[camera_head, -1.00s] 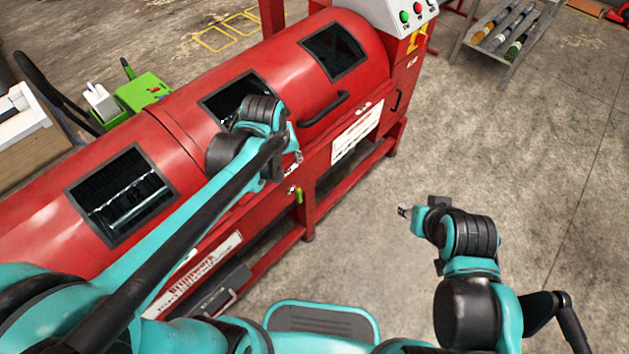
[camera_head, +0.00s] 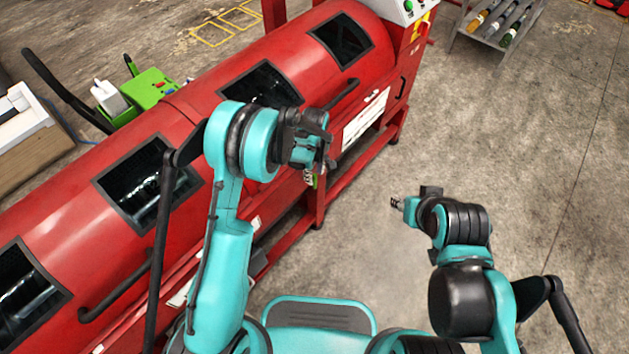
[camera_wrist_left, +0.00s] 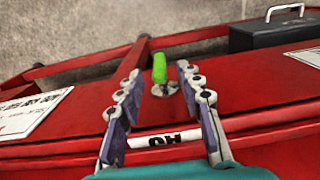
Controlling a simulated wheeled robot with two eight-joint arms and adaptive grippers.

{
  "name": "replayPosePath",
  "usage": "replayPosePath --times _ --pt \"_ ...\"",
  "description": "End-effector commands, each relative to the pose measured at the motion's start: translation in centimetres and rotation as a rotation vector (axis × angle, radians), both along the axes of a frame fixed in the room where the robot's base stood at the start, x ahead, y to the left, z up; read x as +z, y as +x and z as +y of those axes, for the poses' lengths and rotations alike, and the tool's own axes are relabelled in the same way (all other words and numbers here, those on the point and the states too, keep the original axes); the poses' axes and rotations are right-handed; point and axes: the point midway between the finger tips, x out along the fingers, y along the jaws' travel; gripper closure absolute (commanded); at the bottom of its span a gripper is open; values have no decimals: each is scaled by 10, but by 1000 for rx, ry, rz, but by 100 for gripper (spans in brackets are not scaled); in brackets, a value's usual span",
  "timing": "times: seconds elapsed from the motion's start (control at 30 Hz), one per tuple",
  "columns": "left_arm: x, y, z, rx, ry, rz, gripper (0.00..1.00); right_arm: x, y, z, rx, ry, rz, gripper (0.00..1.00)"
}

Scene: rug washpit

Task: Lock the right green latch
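The green latch (camera_head: 310,179) is on the front of the red machine (camera_head: 195,100), mostly hidden behind my left gripper (camera_head: 318,162) in the head view. In the left wrist view, the green latch (camera_wrist_left: 159,68) stands upright on a round metal base on the red panel. The open fingers of my left gripper (camera_wrist_left: 160,78) lie on either side of it in the picture, with nothing held. Whether they touch it cannot be told. My right gripper (camera_head: 396,203) is over the bare floor at right, away from the machine; its fingers are too small to read.
A black handle (camera_head: 342,94) sticks out from the drum near my left gripper. A black box (camera_wrist_left: 277,32) is at upper right in the wrist view. A grey rack (camera_head: 492,36) with several bottles stands at back right. The concrete floor at right is clear.

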Motion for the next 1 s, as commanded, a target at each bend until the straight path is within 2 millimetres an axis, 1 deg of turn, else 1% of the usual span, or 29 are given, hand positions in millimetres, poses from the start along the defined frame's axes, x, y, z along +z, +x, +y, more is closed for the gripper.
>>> replayPosePath --times 0.03,0.1,0.23,0.37,0.6,0.67,0.7,0.73,0.77,1.0 --pt "-13 0 0 0 0 0 64 -7 0 0 0 0 0 60" --pt "-23 0 0 0 0 0 64 -11 0 0 0 0 0 60" --pt "-37 0 0 -1 -1 -1 64 -16 0 0 0 0 0 60" --pt "-42 0 0 -1 -1 -1 64 -18 0 0 0 0 0 60" --pt "-41 0 0 -1 -1 -1 64 -17 0 0 0 0 0 60" --pt "-41 0 0 -1 -1 -1 80 -17 0 0 0 0 0 60" --pt "-41 0 0 -1 -1 -1 90 -17 0 0 0 0 0 60" --pt "-41 0 0 -1 -1 -1 98 -17 0 0 0 0 0 60" --pt "-41 0 0 -1 -1 -1 100 -17 0 0 0 0 0 60" --pt "-42 1 -1 -3 16 24 100 -18 0 0 0 0 0 60"
